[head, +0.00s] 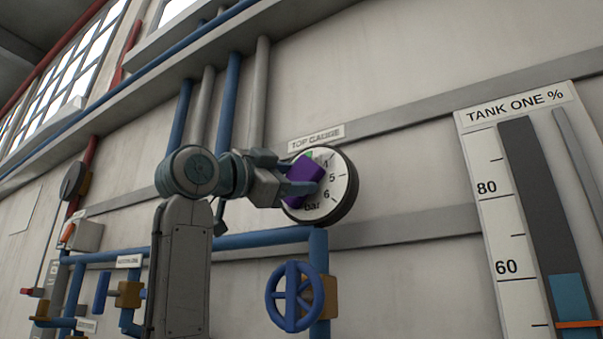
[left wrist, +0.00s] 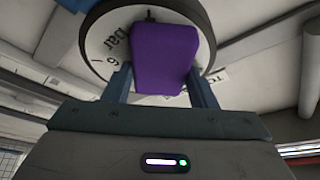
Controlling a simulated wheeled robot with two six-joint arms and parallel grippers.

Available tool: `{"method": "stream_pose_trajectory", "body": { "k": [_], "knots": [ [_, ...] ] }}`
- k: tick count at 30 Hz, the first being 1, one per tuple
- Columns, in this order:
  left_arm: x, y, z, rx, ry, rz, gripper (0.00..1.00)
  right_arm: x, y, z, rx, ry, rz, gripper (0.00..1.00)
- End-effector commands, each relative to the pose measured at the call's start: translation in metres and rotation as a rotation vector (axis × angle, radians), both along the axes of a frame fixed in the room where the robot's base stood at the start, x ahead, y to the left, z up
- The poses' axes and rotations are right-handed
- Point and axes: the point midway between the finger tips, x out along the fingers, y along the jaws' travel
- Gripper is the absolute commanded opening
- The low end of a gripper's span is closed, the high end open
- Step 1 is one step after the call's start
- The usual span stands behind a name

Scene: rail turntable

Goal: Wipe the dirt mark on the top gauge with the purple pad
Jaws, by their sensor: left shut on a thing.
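The top gauge (head: 341,188) is a round white dial with a dark rim on the wall, under a "TOP GAUGE" label (head: 316,139). My left gripper (head: 303,186) is shut on the purple pad (head: 305,173), which is in front of the left part of the dial. In the left wrist view the pad (left wrist: 165,58) sits between the two fingers and covers part of the gauge face (left wrist: 104,44). I cannot tell whether the pad touches the dial. A small greyish patch (head: 322,158) shows at the pad's upper edge; the rest of any dirt mark is hidden. My right gripper is not in view.
A blue handwheel (head: 290,297) and blue pipes (head: 255,240) are below the gauge. A large "TANK ONE %" level board (head: 487,190) is on the wall at right. Bare wall lies between the gauge and that board.

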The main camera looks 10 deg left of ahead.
Motion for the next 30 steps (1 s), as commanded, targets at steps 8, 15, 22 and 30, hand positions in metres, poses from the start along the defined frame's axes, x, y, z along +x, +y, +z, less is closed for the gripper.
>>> {"method": "stream_pose_trajectory", "body": {
  "k": [8, 15, 22, 30],
  "knots": [
    [0.006, 0.016, 0.0, 0.0, 0.002, 0.003, 0.34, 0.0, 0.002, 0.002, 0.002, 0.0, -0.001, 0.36],
    [0.012, 0.032, 0.0, 0.0, 0.002, 0.001, 0.34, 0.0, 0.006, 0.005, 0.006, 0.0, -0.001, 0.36],
    [0.013, 0.033, 0.009, 0.0, 0.002, 0.0, 0.34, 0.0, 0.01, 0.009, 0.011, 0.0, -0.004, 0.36],
    [0.011, 0.029, 0.016, 0.001, 0.0, -0.001, 0.34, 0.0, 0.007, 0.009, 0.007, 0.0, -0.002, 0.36]
  ]
}}
